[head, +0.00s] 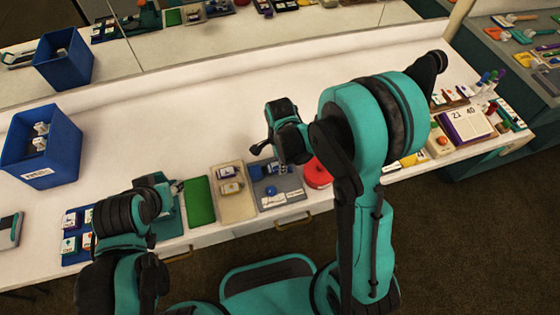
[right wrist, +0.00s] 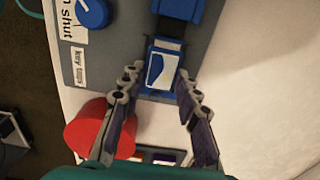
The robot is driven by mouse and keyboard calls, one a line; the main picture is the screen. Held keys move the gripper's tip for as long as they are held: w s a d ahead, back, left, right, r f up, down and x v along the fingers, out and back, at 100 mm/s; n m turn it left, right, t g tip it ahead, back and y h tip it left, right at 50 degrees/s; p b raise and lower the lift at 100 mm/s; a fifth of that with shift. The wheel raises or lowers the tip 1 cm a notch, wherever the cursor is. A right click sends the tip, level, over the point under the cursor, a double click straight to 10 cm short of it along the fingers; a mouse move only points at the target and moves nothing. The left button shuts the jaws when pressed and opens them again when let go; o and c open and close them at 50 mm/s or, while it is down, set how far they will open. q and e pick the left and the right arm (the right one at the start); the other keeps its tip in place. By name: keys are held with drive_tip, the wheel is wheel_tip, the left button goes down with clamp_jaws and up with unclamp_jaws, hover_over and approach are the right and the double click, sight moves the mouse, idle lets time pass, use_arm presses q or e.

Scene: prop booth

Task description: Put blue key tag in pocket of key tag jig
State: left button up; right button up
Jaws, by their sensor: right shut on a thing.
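The blue key tag (right wrist: 162,68), with a white face, is between the fingertips of my right gripper (right wrist: 158,78) in the right wrist view. The gripper is shut on it. In the head view my right gripper (head: 264,146) is over the back of a grey board (head: 292,183), and the tag cannot be made out. The right wrist view shows this board (right wrist: 115,52) with a "key tags" label, a blue knob and a blue block beyond the tag; it seems to be the jig. Its pocket is not clear. My left gripper (head: 172,188) is low at the left; its fingers are unclear.
A red round thing (head: 318,172) lies just right of the board. A beige tray (head: 236,205) and a green mat (head: 199,201) lie left of it. A blue bin (head: 40,150) stands at the far left. The white table behind the board is clear.

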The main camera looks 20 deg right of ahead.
drive_tip(key=o, duration=1.1)
drive_tip(key=shift+c, duration=0.2)
wheel_tip(320, 180, up, 12)
drive_tip(key=s+d+r+n+t, duration=0.2)
drive_tip(key=s+n, duration=0.3)
drive_tip(key=n, duration=0.3)
drive_tip(key=s+d+r+n+t, duration=0.2)
drive_tip(key=s+r+n+t, duration=0.2)
drive_tip(key=n, duration=0.5)
drive_tip(key=shift+s+d+r+n+t, duration=0.2)
drive_tip(key=shift+s+d+n+t, duration=0.15)
drive_tip(key=shift+s+t, duration=0.3)
